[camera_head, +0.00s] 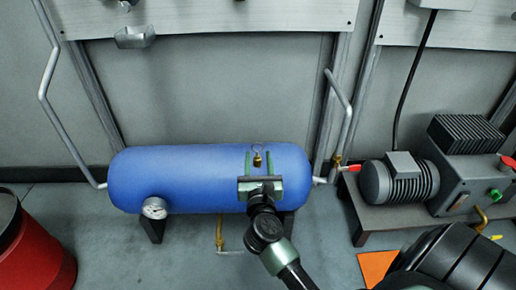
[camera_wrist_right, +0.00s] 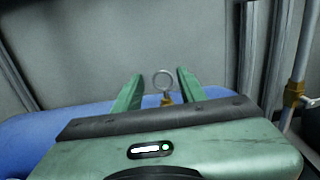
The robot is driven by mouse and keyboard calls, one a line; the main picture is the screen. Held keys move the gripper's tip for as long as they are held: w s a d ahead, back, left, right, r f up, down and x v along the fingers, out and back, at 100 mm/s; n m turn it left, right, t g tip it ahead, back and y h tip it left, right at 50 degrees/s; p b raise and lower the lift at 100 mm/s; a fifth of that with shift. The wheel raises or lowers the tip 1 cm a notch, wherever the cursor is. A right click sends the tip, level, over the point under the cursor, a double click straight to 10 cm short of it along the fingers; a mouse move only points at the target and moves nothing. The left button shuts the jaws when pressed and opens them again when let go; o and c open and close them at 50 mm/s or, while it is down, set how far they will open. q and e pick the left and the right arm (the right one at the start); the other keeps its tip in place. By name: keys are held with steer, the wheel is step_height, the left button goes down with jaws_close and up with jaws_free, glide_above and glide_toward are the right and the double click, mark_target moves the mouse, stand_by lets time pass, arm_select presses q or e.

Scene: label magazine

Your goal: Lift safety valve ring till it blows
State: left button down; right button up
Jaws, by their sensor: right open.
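The safety valve is a small brass fitting (camera_head: 257,160) on top of the blue tank (camera_head: 180,175). Its thin metal ring (camera_head: 258,148) stands up above the brass. In the right wrist view the ring (camera_wrist_right: 164,80) shows upright between the green fingers, with the brass valve (camera_wrist_right: 167,99) just below it, partly hidden by the gripper body. My right gripper (camera_head: 261,155) is open, with one finger on each side of the valve and a gap to both. The fingers do not appear to touch the ring. My left gripper is not in view.
A pressure gauge (camera_head: 154,208) is on the tank's front left. A grey pipe (camera_head: 345,115) with a brass valve and red handle (camera_head: 354,168) rises to the right. A motor pump (camera_head: 400,178) stands at right, a red bin (camera_head: 35,250) at lower left.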

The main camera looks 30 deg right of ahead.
steer(key=shift+s+a, duration=0.15)
steer(key=shift+s, duration=0.2)
